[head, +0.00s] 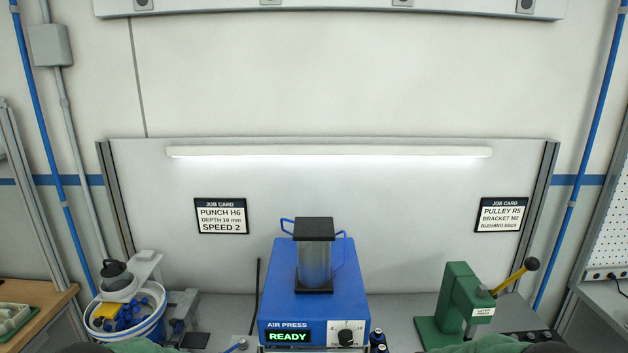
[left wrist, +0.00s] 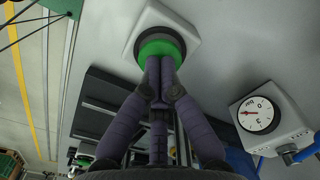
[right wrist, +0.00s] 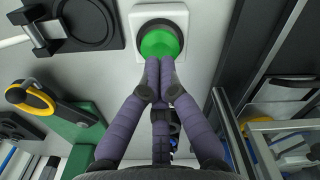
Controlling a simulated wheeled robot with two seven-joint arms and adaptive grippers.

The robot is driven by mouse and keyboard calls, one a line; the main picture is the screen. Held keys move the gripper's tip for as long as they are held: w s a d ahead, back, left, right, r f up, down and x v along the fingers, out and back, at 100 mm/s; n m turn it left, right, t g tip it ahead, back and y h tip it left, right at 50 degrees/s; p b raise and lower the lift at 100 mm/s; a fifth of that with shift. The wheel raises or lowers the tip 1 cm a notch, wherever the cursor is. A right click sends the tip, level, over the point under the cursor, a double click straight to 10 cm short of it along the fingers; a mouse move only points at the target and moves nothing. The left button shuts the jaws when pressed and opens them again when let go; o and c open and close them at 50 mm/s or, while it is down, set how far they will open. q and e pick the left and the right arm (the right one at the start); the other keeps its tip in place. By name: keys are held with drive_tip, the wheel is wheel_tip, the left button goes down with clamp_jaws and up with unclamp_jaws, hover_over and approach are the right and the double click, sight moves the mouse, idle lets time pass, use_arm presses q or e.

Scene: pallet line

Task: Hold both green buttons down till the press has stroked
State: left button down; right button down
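The blue air press (head: 280,285) stands at the centre of the bench in the head view. Its display (head: 289,337) reads READY. In the left wrist view a round green button (left wrist: 160,45) sits in a dark ring on a pale housing. My left gripper (left wrist: 160,65) is shut and empty, its fingertips at the button's lower part. In the right wrist view a like green button (right wrist: 158,40) shows. My right gripper (right wrist: 159,66) is shut and empty, its fingertips at that button's lower edge. I cannot tell whether either button is touched or pressed in. The head view shows neither button.
A dial gauge (left wrist: 258,116) is right of the button in the left wrist view. A green lever press (head: 458,295) with a yellow handle stands at right in the head view. A white-rimmed bowl (head: 148,330) with blue parts is at left. Two job cards hang behind.

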drive_tip(key=shift+f, duration=1.15)
idle(1.4)
use_arm(q)
drive_tip(key=shift+f, duration=0.15)
use_arm(e)
drive_tip(key=shift+f, duration=0.2)
idle(0.5)
use_arm(q)
drive_tip(key=shift+f, duration=0.25)
use_arm(e)
drive_tip(key=shift+f, duration=0.25)
idle(2.3)
